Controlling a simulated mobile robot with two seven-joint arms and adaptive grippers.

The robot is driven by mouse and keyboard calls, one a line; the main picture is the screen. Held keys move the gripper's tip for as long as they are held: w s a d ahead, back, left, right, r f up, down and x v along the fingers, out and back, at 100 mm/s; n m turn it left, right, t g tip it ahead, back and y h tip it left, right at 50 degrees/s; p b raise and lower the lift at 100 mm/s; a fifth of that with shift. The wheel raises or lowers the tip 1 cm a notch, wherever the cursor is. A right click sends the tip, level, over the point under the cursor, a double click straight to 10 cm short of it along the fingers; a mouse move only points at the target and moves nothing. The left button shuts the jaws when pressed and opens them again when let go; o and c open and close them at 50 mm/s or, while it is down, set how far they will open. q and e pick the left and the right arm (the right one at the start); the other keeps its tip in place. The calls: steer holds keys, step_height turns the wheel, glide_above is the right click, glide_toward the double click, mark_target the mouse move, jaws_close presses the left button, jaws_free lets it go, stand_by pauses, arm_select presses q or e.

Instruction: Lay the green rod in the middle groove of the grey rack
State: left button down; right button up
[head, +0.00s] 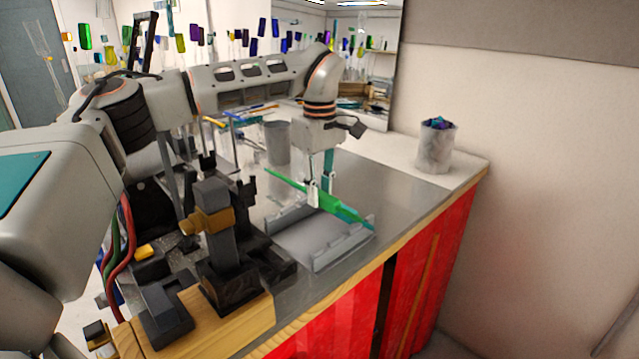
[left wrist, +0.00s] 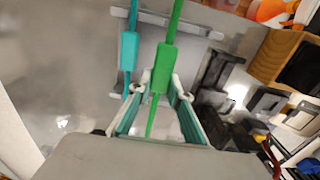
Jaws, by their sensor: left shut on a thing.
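My left gripper (head: 320,192) points down over the far side of the grey rack (head: 318,240) and is shut on the green rod (head: 286,182). In the left wrist view the green rod (left wrist: 163,70) runs between the fingertips (left wrist: 160,80), its thick part at the jaws. A teal rod (head: 356,217) lies at the rack's far end, partly hidden behind the green rod; in the left wrist view this teal rod (left wrist: 128,50) is beside it on the left, roughly parallel and apart. I cannot tell whether the green rod touches the rack. My right gripper is not in view.
Dark bench equipment (head: 215,235) stands left of the rack. A grey cup (head: 277,142) stands behind the rack, and a pale bin (head: 436,148) stands at the back right corner. The metal bench top right of the rack is clear up to its wooden front edge.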

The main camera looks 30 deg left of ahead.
arm_select(q)
steer(key=shift+f, duration=2.75)
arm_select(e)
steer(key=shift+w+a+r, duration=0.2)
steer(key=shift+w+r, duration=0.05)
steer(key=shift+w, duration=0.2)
arm_select(q)
steer(key=c, duration=1.8)
jaws_free()
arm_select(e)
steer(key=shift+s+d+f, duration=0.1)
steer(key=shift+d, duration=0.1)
